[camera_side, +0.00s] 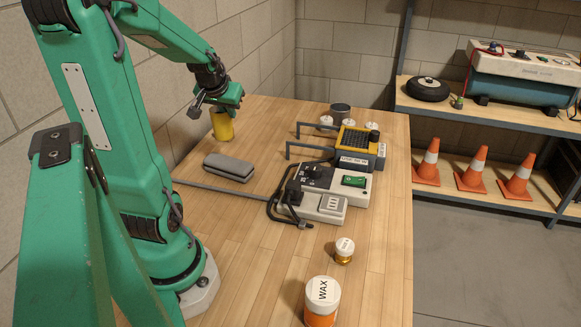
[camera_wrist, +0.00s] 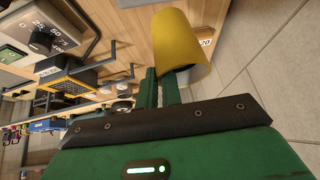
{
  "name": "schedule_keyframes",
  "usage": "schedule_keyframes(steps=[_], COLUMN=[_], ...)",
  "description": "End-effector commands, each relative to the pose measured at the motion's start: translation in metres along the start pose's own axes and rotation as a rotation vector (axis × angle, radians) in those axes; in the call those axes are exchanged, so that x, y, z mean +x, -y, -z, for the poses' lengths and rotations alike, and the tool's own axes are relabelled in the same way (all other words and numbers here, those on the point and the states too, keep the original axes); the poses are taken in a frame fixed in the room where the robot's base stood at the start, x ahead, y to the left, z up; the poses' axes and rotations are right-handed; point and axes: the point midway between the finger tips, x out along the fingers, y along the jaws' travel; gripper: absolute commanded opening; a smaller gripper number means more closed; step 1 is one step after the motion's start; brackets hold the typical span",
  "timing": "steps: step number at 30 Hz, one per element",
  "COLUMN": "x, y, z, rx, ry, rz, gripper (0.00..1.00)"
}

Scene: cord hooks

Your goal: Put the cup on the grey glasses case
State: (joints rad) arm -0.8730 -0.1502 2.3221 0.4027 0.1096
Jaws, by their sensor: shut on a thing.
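The yellow cup (camera_side: 222,126) is at the far left of the wooden table, below my gripper (camera_side: 217,106). My gripper is shut on it. In the wrist view the cup (camera_wrist: 180,38) is tilted in the picture, at the ends of the green fingers (camera_wrist: 163,84). The side view does not clearly show whether the cup's base touches the table. The grey glasses case (camera_side: 229,167) lies shut on the table, nearer the side camera than the cup and slightly right of it. Its top is bare. I cannot pick it out in the wrist view.
A dark pot (camera_side: 340,110) is behind. A wax jar (camera_side: 322,300) and a small jar (camera_side: 344,250) stand in front. A wall borders the left.

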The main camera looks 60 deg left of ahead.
Motion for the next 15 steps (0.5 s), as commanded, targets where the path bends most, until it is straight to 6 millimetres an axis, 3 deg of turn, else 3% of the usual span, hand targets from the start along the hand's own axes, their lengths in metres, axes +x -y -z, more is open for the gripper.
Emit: schedule_keyframes(steps=[15], x=[0.034], y=[-0.002], z=[-0.021], rx=[0.0], ry=[0.002], rz=[0.0], gripper=[0.0])
